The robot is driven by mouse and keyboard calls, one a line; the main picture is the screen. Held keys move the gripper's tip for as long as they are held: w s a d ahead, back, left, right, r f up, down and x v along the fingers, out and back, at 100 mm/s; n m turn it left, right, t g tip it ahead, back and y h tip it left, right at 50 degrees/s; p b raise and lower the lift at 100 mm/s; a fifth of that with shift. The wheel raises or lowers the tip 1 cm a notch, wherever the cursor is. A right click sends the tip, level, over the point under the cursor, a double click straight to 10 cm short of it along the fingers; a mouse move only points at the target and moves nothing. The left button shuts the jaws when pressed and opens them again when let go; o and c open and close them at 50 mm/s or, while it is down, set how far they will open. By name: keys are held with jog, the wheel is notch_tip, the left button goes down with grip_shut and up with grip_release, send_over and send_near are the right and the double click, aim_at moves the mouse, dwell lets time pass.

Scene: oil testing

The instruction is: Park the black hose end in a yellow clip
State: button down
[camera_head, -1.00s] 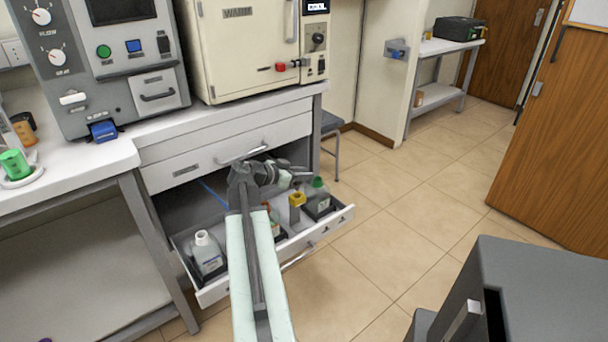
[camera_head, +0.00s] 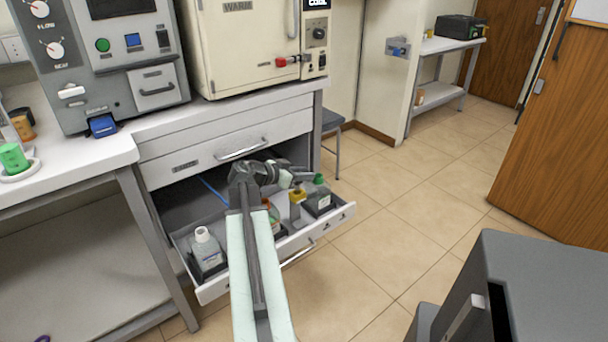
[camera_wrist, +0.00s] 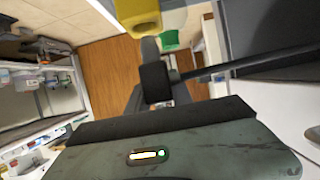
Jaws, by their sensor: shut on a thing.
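My gripper (camera_head: 299,179) is over the right part of the open drawer, close above a yellow clip (camera_head: 297,197) on a grey post. In the wrist view my gripper (camera_wrist: 153,84) is shut on a dark block that appears to be the end of the black hose (camera_wrist: 235,65), which runs off to the right. A yellow piece, apparently the clip (camera_wrist: 138,17), shows at the top edge, just beyond the fingers. The hose end looks apart from the clip, but contact cannot be made out. My forearm hides part of the drawer.
The open drawer (camera_head: 325,228) holds a white-capped bottle (camera_head: 207,250) at left and a green-capped bottle (camera_head: 319,195) at right, close to my gripper. An orange-topped item is partly behind my arm.

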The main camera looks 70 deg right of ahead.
jog(key=shift+f+b, duration=0.35)
dwell(0.7)
jog(key=shift+f+b, duration=0.5)
dwell(0.5)
jog(key=shift+f+b, duration=0.8)
jog(key=shift+f, duration=0.1)
jog(key=c, duration=1.1)
grip_release()
jog(key=shift+o, duration=0.2)
